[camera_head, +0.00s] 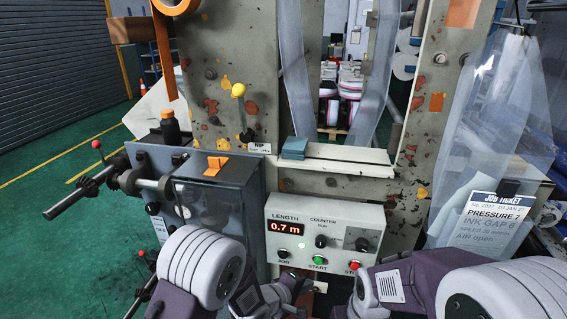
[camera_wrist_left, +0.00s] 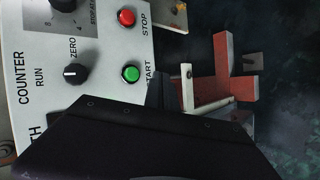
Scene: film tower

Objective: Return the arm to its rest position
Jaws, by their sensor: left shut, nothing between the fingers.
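My left arm (camera_head: 205,266) is folded at the bottom of the head view, left of centre. My left gripper (camera_head: 300,293) is just below the control panel (camera_head: 340,212) and is partly hidden. It is shut and empty. In the left wrist view its dark body (camera_wrist_left: 140,142) fills the lower part, close to the panel's green START button (camera_wrist_left: 131,73) and red STOP button (camera_wrist_left: 127,18). I cannot tell whether it touches the panel. My right arm (camera_head: 490,292) is at the bottom right; its gripper does not show.
The panel display (camera_head: 287,228) reads 0.7 m. A blue-grey box (camera_head: 225,200) with projecting rods stands left of the panel. A job ticket (camera_head: 495,215) hangs at the right. A red bracket (camera_wrist_left: 228,75) is beside the gripper in the wrist view. Green floor (camera_head: 60,250) is open at the left.

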